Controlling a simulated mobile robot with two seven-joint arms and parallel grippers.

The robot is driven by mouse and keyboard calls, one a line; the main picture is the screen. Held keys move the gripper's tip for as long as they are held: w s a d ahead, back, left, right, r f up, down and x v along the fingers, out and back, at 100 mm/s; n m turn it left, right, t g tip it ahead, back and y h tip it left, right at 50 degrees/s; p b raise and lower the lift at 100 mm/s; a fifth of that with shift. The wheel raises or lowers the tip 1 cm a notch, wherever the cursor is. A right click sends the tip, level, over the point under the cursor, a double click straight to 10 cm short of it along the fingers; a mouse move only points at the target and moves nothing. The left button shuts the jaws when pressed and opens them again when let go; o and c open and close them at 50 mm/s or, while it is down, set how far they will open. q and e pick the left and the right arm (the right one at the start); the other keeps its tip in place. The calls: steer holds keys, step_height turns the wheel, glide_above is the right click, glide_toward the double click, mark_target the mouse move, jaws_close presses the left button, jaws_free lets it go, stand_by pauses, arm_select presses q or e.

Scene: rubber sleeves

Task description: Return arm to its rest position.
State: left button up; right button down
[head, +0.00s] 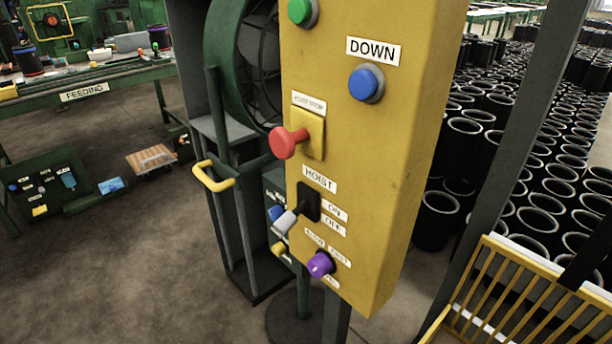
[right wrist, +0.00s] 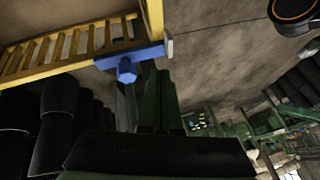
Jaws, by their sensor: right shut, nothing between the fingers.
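The head view shows none of my grippers or arms. In the right wrist view, a dark wide bar crosses the bottom, and my right gripper (right wrist: 160,85) rises from it in dim light. Its fingers are together with nothing between them. A blue block with a round knob (right wrist: 127,70) shows beyond the gripper at the end of a yellow railing; I cannot tell the gap between them. My left gripper is in neither view.
A yellow control box (head: 385,170) stands close ahead, with a red knob (head: 286,142), a blue button (head: 366,84) and a purple knob (head: 320,264). Many black sleeves (head: 440,215) stand at the right, behind a yellow railing (head: 520,295). Open floor (head: 120,270) lies at the left.

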steer(key=s+a+r+m+t+h, duration=0.25)
steer(key=s+a+r+t, duration=0.35)
steer(key=a, duration=0.3)
arm_select(q)
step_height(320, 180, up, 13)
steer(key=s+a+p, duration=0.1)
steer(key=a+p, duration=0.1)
steer(key=p, duration=1.5)
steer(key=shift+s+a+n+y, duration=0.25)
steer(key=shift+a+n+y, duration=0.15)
arm_select(e)
steer(key=s+d+r+m, duration=0.1)
steer(key=s+d+r, duration=0.1)
steer(key=r, duration=1)
steer(key=shift+s+d, duration=0.15)
steer(key=shift+d, duration=0.4)
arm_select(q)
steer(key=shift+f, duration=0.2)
arm_select(e)
steer(key=shift+h, duration=0.25)
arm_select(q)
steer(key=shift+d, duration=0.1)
